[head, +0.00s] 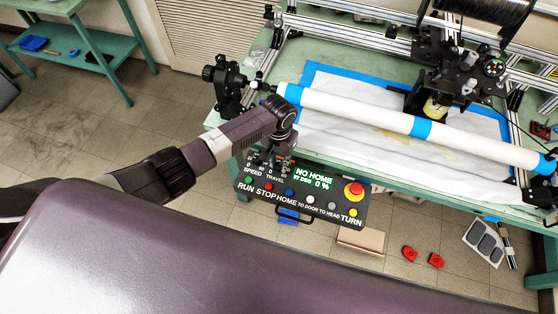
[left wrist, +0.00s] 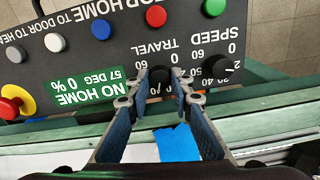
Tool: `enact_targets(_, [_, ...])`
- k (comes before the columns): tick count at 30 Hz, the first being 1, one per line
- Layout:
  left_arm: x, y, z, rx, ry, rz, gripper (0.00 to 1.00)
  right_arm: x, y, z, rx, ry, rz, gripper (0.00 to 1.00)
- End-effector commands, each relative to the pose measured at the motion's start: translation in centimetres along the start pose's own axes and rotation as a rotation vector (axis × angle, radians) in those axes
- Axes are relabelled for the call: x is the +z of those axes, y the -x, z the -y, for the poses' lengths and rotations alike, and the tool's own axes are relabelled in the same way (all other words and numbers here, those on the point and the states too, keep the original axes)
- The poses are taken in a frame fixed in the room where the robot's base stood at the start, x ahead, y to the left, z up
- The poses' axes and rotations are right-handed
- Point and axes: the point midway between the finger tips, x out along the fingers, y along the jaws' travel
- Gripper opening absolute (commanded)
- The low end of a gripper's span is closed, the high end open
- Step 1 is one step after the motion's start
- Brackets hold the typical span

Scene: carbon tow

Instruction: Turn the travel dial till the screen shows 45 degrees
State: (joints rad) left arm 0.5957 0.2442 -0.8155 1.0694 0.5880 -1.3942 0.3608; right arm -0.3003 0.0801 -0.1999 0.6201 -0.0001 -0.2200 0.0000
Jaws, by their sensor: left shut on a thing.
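The black control panel (head: 300,206) hangs at the front edge of the green machine table. Its green screen (head: 313,181) shows NO HOME and 0 %; upside down in the left wrist view, the screen (left wrist: 72,87) appears to read 57 DEG. My left gripper (head: 279,163) reaches down over the panel from the left. In the left wrist view its fingers (left wrist: 157,90) are shut on the black travel dial (left wrist: 158,74), above the TRAVEL label. The dial's pointer is hidden. The speed dial (left wrist: 221,67) is beside it, apart from the fingers. My right gripper is out of view.
Green, red, blue, white and grey buttons line the panel, with a red emergency knob (head: 354,189) at its right. A long white tube (head: 370,114) with blue bands lies across the machine. Red parts (head: 410,254) and a cardboard box (head: 361,239) are below.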

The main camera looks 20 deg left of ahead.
Motion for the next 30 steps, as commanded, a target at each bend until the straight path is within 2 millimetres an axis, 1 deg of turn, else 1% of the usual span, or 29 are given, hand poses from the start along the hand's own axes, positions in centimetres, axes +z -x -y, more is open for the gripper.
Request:
enact_targets(9, [-0.06,0.08,-0.04,0.000,-0.105,-0.001,0.00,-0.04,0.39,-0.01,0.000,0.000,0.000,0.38])
enact_targets(24, [-0.08,0.05,-0.03,0.000,-0.121,-0.002,0.00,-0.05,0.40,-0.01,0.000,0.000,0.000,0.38])
enact_targets(25, [-0.08,0.05,-0.03,0.000,-0.121,-0.002,0.24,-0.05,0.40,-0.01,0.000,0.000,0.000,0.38])
enact_targets(29, [-0.07,0.05,-0.02,0.000,-0.121,-0.002,0.38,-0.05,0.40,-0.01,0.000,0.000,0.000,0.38])
enact_targets(30, [-0.07,0.04,-0.03,0.000,-0.121,-0.002,0.38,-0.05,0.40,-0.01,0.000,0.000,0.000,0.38])
